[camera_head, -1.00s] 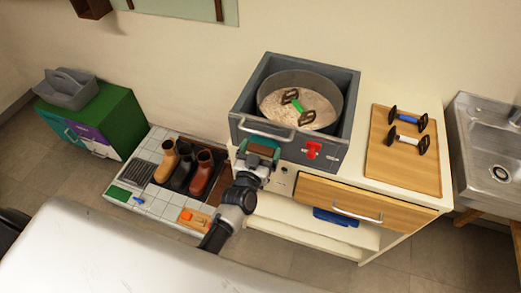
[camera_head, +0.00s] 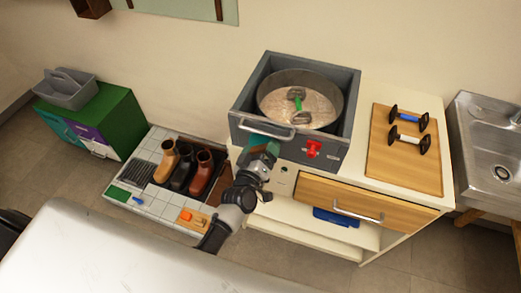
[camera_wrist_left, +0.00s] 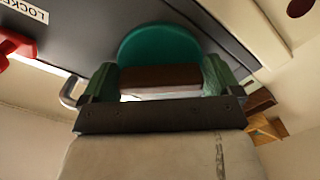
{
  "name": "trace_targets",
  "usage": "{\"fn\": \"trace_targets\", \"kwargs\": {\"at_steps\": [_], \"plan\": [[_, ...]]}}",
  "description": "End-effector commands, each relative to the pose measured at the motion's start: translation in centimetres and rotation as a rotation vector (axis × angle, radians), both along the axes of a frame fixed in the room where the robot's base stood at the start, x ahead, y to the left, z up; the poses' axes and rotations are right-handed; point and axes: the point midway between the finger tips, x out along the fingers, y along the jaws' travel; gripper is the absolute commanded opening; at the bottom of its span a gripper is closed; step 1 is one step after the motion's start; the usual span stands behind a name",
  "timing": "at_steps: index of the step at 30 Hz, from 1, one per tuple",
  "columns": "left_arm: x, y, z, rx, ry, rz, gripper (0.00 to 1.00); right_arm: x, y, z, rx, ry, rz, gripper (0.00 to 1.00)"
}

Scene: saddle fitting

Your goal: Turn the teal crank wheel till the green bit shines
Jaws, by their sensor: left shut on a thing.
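The teal crank wheel (camera_head: 268,143) is on the front of the grey machine (camera_head: 243,128), left of the red switch (camera_head: 313,149). It also shows as a teal disc in the left wrist view (camera_wrist_left: 160,43). My left gripper (camera_head: 262,151) is shut on the wheel's brown grip (camera_wrist_left: 160,78), with one finger at each end. The gripper hides part of the wheel. In the round tub lies a dumbbell-shaped piece with a green middle (camera_head: 297,102). A small spot (camera_head: 285,169) on the white front below is too small to tell whether it shines. My right gripper is not in view.
Two dumbbell-shaped pieces, one blue (camera_head: 409,117) and one white (camera_head: 407,138), lie on the wooden board (camera_head: 390,172). A metal sink (camera_head: 485,150) is at the right. Boots and a tiled platform (camera_head: 155,204) are at the left.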

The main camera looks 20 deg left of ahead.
Motion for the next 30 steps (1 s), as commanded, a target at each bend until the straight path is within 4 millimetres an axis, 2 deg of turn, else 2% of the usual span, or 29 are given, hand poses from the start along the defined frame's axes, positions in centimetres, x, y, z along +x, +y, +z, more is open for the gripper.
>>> {"fn": "trace_targets", "kwargs": {"at_steps": [21,30], "plan": [[0.0,0.0,-0.2,-0.677,0.024,0.001,0.69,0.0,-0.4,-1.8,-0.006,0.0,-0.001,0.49],[0.0,0.0,-0.2,-0.904,0.033,0.002,0.69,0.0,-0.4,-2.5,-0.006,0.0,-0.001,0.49]]}}
